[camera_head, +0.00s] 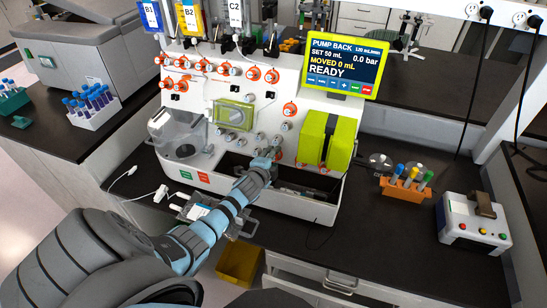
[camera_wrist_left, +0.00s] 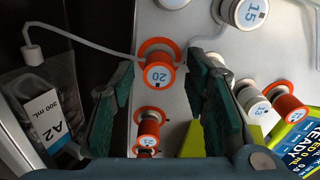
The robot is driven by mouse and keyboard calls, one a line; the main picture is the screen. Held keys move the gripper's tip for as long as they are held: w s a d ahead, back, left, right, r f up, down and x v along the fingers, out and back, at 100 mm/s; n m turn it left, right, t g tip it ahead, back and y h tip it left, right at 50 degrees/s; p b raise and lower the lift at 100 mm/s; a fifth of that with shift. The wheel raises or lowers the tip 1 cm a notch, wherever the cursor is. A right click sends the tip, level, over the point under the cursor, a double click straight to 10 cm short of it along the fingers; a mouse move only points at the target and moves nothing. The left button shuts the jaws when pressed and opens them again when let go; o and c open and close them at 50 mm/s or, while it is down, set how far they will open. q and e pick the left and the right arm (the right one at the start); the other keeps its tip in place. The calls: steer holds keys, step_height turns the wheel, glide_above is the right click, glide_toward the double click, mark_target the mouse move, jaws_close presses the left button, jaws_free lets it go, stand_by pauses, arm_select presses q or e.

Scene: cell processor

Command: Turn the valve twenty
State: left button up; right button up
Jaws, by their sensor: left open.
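The valve labelled 20 (camera_wrist_left: 158,76) is a round knob with a white and blue face and an orange collar on the cell processor's panel. In the left wrist view it appears between the fingertips of my left gripper (camera_wrist_left: 160,70), with gaps on both sides. I cannot tell whether the fingertips reach around it in depth. The gripper is open and empty. In the head view, my left gripper (camera_head: 276,155) is at the panel's lower part, left of the green block (camera_head: 326,140); it hides much of this area. My right gripper is not in view.
Valve 15 (camera_wrist_left: 250,14) and an orange-collared knob (camera_wrist_left: 149,126) are near valve 20. A clear bag labelled A2 (camera_wrist_left: 47,112) hangs at the left, with a white tube. The screen (camera_head: 342,64) reads READY. An orange tube rack (camera_head: 404,190) stands at right.

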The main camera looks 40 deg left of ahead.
arm_select(q)
steer(key=v, duration=1.2)
